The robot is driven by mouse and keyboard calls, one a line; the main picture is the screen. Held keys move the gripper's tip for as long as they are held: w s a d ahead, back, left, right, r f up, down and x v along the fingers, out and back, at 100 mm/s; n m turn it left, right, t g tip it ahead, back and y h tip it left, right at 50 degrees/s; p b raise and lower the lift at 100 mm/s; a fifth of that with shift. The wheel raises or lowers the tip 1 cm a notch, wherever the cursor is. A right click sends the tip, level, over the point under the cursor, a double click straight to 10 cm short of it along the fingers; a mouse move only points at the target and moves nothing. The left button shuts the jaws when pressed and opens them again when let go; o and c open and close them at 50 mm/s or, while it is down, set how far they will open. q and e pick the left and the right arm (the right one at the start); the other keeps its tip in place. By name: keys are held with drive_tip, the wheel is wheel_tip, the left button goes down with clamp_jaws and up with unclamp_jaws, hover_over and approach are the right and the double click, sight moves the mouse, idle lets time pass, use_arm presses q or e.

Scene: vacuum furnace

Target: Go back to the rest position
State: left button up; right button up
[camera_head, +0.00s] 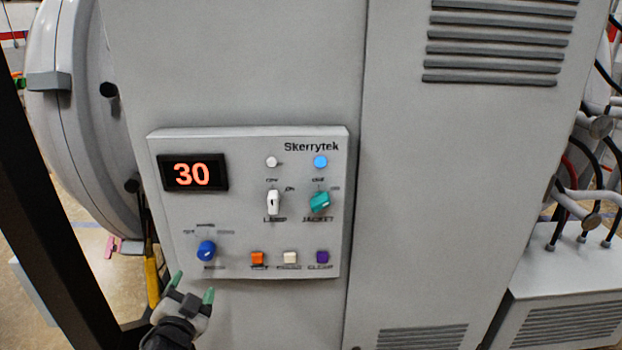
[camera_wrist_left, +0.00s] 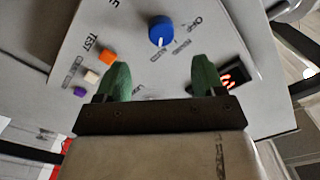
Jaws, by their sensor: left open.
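My left gripper (camera_head: 192,288) with green fingertips is below the lower left of the control panel (camera_head: 240,240) in the head view. Its fingers are apart with nothing between them. In the left wrist view the open left gripper (camera_wrist_left: 160,80) points at the panel, with the blue knob (camera_wrist_left: 161,31) beyond the fingertips. The blue knob (camera_head: 206,250) sits just above the gripper in the head view, apart from it. My right gripper does not show in either view.
The panel carries a display (camera_head: 192,173) reading 30, a white switch (camera_head: 273,202), a teal knob (camera_head: 320,202), and orange (camera_head: 257,258), cream and purple buttons. The round furnace door (camera_head: 85,110) is at left. Hoses and pipes (camera_head: 590,170) stand at right.

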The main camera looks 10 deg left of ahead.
use_arm(q)
drive_tip(key=s+d+f+g+h, duration=0.1)
drive_tip(key=s+f+g, duration=0.2)
drive_tip(key=f, duration=0.9)
drive_tip(key=s+d+f+n+g+b, duration=0.15)
drive_tip(key=s+f, duration=0.25)
drive_tip(key=f, duration=0.7)
drive_tip(key=s+d+f+g+h, duration=0.1)
drive_tip(key=s+d+f+g, duration=0.2)
drive_tip(key=f, duration=0.9)
drive_tip(key=s+d+f+g, duration=0.2)
drive_tip(key=s+f, duration=0.5)
drive_tip(key=s, duration=0.4)
drive_tip(key=s+d+f+n+g+h, duration=0.1)
drive_tip(key=s+d+f+g, duration=0.1)
drive_tip(key=s+f+g, duration=0.2)
drive_tip(key=s+d+f+g+h+b, duration=0.1)
drive_tip(key=s+d+f+g, duration=0.1)
drive_tip(key=s+f, duration=0.8)
drive_tip(key=s+g, duration=0.1)
drive_tip(key=s, duration=0.7)
drive_tip(key=shift+d, duration=0.15)
